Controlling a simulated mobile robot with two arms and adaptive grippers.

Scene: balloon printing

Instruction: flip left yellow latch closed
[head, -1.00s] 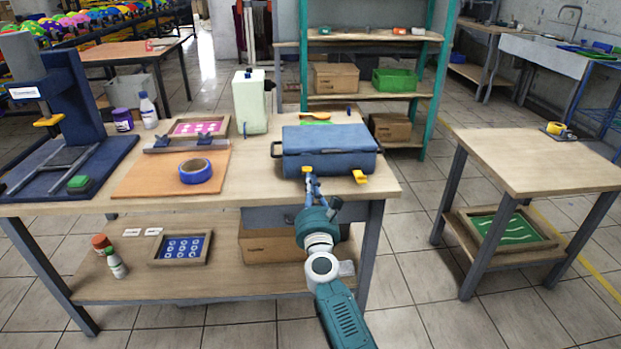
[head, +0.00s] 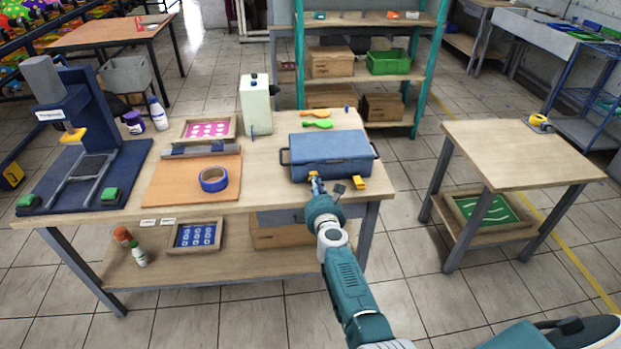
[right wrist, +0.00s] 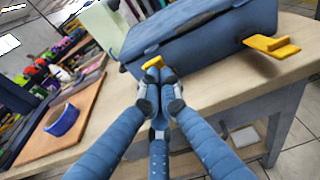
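A blue case (head: 330,155) with dark side handles sits shut near the right end of the workbench. The left yellow latch (head: 313,175) is on its front face, mostly hidden behind my right gripper (head: 316,186). In the right wrist view, my gripper's fingertips (right wrist: 158,78) are together, right at the latch (right wrist: 153,62), of which only a small yellow part shows. I cannot tell whether they touch it. The right yellow latch (head: 360,183) sticks outward from the case, and shows clearly in the right wrist view (right wrist: 272,45). My left gripper is not in view.
A roll of blue tape (head: 213,179) lies on an orange board (head: 178,190) left of the case. A pale green container (head: 256,104) stands behind. A side table (head: 520,150) is at the right, with open floor between.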

